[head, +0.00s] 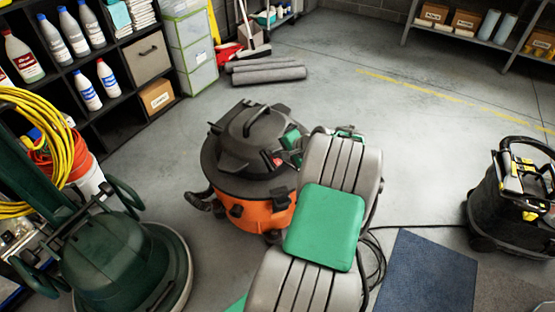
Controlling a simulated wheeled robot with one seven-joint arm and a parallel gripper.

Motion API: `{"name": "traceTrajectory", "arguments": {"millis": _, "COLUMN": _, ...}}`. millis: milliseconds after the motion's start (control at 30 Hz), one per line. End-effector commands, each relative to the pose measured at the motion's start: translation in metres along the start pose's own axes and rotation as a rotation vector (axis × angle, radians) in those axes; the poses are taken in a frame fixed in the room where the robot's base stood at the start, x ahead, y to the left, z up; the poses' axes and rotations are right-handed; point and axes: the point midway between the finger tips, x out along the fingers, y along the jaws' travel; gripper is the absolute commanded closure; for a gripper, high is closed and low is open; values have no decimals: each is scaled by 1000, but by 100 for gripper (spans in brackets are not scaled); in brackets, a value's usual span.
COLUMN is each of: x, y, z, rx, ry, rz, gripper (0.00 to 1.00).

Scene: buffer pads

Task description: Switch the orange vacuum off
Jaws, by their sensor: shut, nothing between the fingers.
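The orange vacuum (262,213) stands on the floor in the middle of the head view, with a black lid (250,135) and a carry handle on top. A small red switch (278,162) shows on the right side of the lid. My grey and green arm reaches in from the bottom and covers the vacuum's right side. The end of my arm, with my gripper (284,156), is at the lid's right side, close to the red switch. My gripper is shut and empty. Its fingertips are small and partly hidden, so I cannot tell whether they touch the switch.
A green floor machine (125,262) with yellow and orange cables stands at left. A black vacuum (508,205) stands at right, near a blue mat (428,276). A black cord lies right of my arm. Grey rolls (265,72) and shelves stand behind.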

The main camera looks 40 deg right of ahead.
Motion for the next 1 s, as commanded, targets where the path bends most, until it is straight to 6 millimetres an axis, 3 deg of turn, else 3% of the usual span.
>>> {"name": "traceTrajectory", "arguments": {"millis": 133, "x": -3, "y": -1, "z": 0, "rx": 1, "ry": 1, "rz": 0, "gripper": 100}}
{"name": "traceTrajectory", "arguments": {"millis": 700, "x": -57, "y": -2, "z": 0, "rx": 2, "ry": 1, "rz": 0, "gripper": 100}}
{"name": "traceTrajectory", "arguments": {"millis": 1000, "x": -60, "y": 1, "z": 0, "rx": 0, "ry": 1, "rz": 0, "gripper": 100}}
